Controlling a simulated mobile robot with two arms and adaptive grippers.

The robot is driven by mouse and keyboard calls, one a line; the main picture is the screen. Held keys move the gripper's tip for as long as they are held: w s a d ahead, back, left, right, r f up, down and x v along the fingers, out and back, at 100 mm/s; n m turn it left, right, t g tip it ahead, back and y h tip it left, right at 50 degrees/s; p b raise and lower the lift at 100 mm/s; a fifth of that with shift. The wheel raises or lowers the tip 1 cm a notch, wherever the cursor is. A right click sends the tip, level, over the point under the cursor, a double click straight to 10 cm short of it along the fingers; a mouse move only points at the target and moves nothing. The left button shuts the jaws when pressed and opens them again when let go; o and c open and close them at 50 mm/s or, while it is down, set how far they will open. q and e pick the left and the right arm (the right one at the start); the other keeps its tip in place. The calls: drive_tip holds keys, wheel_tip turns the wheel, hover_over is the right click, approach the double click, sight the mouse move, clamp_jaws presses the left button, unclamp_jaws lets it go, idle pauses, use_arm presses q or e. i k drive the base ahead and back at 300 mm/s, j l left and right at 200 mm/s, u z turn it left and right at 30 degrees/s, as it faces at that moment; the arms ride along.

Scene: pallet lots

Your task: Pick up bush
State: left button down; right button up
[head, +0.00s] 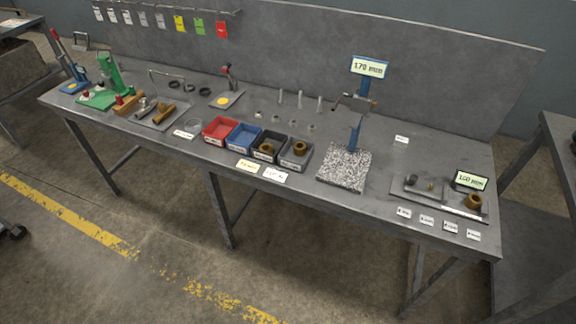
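Several brass-coloured ring-shaped pieces that look like bushes are on the long grey workbench (380,205). One bush (474,201) stands at the right end of the bench, by a small display reading 160 mm (470,181). Another brass piece (300,148) sits in the grey bin (290,163), and one (266,149) in the black bin (264,156). Which one the task means, I cannot tell. Neither of my grippers is in view.
A red bin (220,132) and a blue bin (243,138) stand left of the black bin. A gauge stand on a speckled granite block (344,168) reads 170 mm. A green press (108,77) stands far left. Floor before the bench is clear.

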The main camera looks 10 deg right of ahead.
sight(473, 200)
drive_tip(key=z, duration=0.4)
drive_tip(key=l+z, duration=0.15)
drive_tip(key=z, duration=0.2)
drive_tip(key=l+z, duration=0.1)
drive_tip(key=z, duration=0.65)
drive_tip(key=l, duration=0.05)
